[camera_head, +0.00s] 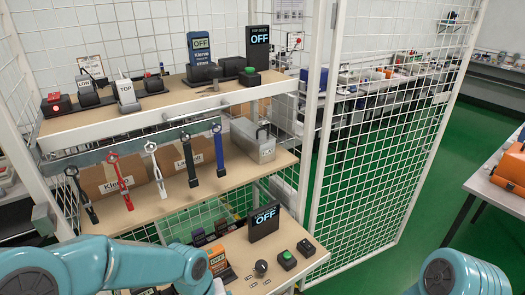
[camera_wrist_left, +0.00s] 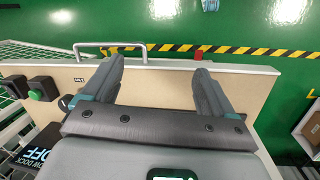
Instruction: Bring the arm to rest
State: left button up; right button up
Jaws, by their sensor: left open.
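My left gripper (camera_wrist_left: 158,76) shows in the left wrist view with its two dark fingers apart and nothing between them. Below the fingers lies the pale board of a shelf (camera_wrist_left: 160,92), with a metal handle at its far edge. In the head view my left arm (camera_head: 120,265) comes in at the bottom left, over the front of the lower shelf; its gripper is hidden there. Part of my right arm (camera_head: 465,272) shows at the bottom right, and its gripper is out of the picture.
A caged rack holds testers with OFF screens (camera_head: 258,48) on its upper shelf and hanging wrenches (camera_head: 157,165) below. An orange case (camera_head: 512,165) sits on a table at right. Green floor is clear between.

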pick_arm(q)
jog(key=s+a+f+m+h+p, duration=0.1)
jog(key=s+f+m+h+p, duration=0.1)
jog(key=s+f, duration=1.1)
notch_tip(320, 180, down, 2)
jog(key=shift+s+f+t, duration=0.1)
jog(key=shift+s+t, duration=0.15)
jog(key=shift+t, duration=0.15)
